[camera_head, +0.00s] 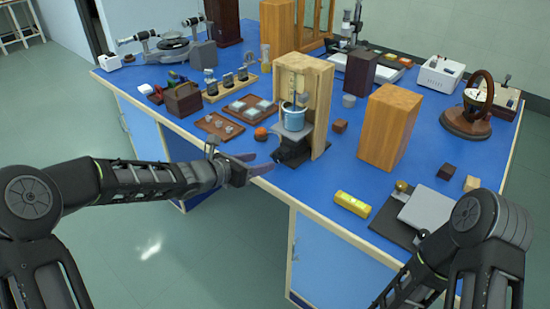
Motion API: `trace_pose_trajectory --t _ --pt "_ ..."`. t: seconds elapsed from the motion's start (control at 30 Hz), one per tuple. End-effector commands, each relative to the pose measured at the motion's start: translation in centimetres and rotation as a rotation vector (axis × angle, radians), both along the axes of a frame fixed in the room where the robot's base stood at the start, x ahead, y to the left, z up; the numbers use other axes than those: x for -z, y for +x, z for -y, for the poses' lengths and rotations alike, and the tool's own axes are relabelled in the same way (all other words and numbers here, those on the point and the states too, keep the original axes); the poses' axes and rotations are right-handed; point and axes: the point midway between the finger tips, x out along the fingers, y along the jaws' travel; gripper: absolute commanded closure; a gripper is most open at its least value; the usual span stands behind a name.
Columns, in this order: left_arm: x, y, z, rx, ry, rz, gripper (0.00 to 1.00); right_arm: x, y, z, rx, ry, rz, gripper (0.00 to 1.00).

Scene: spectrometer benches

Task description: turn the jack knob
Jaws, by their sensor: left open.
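A jack with a grey top plate (305,131) and a dark base stands inside an open-fronted wooden frame (318,95) near the bench's front corner. A blue-and-white beaker (294,117) rests on its plate. A small dark part, which looks like the jack knob (280,156), sticks out low at the front; its details are too small to tell. My left gripper (262,163) is open, its fingers pointing right toward this dark part, just left of it. I cannot tell whether they touch. My right arm shows at bottom right, but its gripper is not visible.
A tall wooden block (389,127) stands right of the frame. A yellow cylinder (352,203) and a flat grey-plated device (427,212) lie in front. An orange ball (261,134) and small trays (219,126) sit left. Blue bench top is free between the frame and yellow cylinder.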

Motion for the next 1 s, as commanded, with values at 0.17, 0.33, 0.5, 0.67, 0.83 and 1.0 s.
trace_pose_trajectory --t 0.17,0.33,0.5,0.67,0.83,1.0 --pt "0.7 1.2 1.0 0.002 -0.002 -0.002 0.46 -0.1 0.0 0.0 0.0 0.0 0.0 0.64" --pt "1.6 3.1 2.6 0.002 -0.004 -0.001 0.46 -0.4 0.0 0.0 0.0 0.0 0.0 0.64" --pt "2.5 4.8 3.9 0.001 -0.004 -0.003 0.46 -0.7 0.0 0.0 0.001 0.0 0.0 0.64" --pt "2.9 5.5 4.3 0.0 -0.002 -0.003 0.46 -0.8 0.0 0.0 0.001 0.0 0.0 0.64" --pt "2.9 5.6 4.3 0.0 -0.001 -0.002 0.46 -0.8 0.0 0.0 0.001 0.0 0.0 0.64" --pt "2.9 5.5 4.3 0.0 -0.001 -0.002 0.54 -0.8 0.0 0.0 0.001 0.0 0.0 0.64"
